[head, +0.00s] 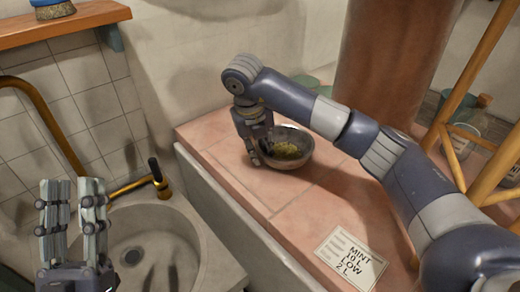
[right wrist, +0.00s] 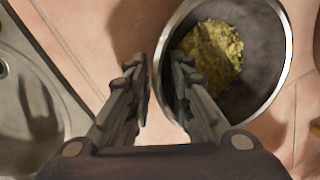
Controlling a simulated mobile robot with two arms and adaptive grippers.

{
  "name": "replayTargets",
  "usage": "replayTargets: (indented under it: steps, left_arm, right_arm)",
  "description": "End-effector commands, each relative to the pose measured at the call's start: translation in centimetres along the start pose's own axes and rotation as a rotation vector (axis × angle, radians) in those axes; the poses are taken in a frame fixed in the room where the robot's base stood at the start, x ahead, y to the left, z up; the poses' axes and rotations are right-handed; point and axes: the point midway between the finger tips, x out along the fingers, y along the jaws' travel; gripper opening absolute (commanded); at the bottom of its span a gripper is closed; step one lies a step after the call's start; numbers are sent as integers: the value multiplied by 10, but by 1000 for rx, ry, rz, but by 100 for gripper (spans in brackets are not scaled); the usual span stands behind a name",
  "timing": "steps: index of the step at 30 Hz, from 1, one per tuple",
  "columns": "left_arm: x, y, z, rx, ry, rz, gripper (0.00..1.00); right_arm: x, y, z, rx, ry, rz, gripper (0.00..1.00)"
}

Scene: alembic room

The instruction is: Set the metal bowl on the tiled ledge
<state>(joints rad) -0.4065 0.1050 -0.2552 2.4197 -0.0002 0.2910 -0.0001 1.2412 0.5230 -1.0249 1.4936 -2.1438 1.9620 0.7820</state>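The metal bowl (head: 298,158), with yellow-green crumbly stuff inside, sits upright on the pink tiled ledge (head: 300,200). It also shows in the right wrist view (right wrist: 262,98). My right gripper (head: 254,150) points down at the bowl's left rim. In the right wrist view the right gripper (right wrist: 160,75) has one finger outside the wall and one inside. A gap shows between the fingers, with the rim between them and no clear grip. My left gripper (head: 72,205) is open and empty, in front of the sink at lower left.
A stone sink (head: 190,240) with a brass tap (head: 160,180) lies left of the ledge. A label card (head: 350,257) lies on the ledge's front part. A thick brown column (head: 395,60) stands behind. A wooden shelf (head: 60,27) holds a brush at upper left.

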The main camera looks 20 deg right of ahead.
Motion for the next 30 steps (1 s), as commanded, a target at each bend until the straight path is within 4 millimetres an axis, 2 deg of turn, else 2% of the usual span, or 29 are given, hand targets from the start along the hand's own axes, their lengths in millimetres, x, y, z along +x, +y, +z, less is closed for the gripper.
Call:
replayTargets:
  steps: [13,23,30]
  left_arm:
    - [1,0,4,0,-25,0,33]
    - [-8,-7,59,12,-326,-14,33]
    - [-31,-14,101,21,-573,-28,33]
  right_arm:
    - [-6,-1,1,1,-1,0,27]
    - [-46,-1,1,0,-2,0,27]
    - [-70,-1,2,0,-3,0,27]
